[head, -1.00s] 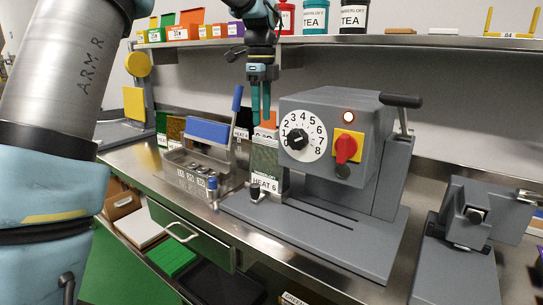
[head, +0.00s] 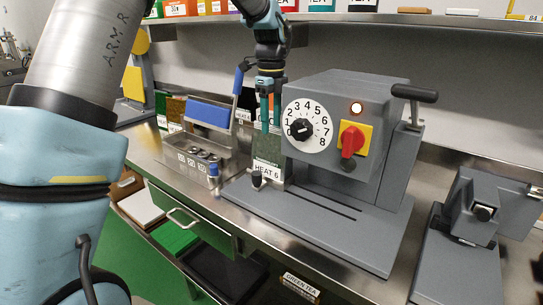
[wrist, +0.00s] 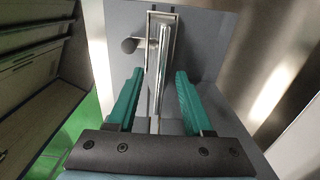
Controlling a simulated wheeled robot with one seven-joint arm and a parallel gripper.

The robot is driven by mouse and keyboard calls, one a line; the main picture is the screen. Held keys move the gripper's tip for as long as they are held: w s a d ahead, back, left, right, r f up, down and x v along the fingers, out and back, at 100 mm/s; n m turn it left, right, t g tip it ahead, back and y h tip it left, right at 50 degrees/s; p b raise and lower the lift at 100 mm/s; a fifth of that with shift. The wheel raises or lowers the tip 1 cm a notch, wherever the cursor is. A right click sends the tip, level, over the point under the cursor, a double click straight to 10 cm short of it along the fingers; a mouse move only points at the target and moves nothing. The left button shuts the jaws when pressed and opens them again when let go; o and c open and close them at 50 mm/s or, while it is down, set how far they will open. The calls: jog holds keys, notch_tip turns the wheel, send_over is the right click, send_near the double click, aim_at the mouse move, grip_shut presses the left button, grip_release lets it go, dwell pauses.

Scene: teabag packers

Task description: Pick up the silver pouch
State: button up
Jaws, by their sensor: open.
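The silver pouch (wrist: 163,60) shows edge-on in the wrist view as a thin, shiny upright strip. It stands in a narrow metal holder. My gripper (wrist: 160,73) is open, with one teal finger on each side of the strip and a gap on both sides. In the head view, my gripper (head: 267,115) points straight down just left of the dial machine. Its fingers overlap the top of a grey-green textured panel (head: 268,148) above the "HEAT 6" label. That panel seems to be the pouch's face, partly hidden by the fingers.
The grey sealing machine (head: 345,120) with a dial and red knob stands close on the right. A metal unit with a blue block (head: 208,112) and a lever stands on the left. A dark knob (wrist: 129,45) juts out near the holder. A shelf runs above.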

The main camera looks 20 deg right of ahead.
jog(key=shift+f, duration=0.9)
jog(key=shift+c, duration=0.2)
grip_shut()
dwell(0.5)
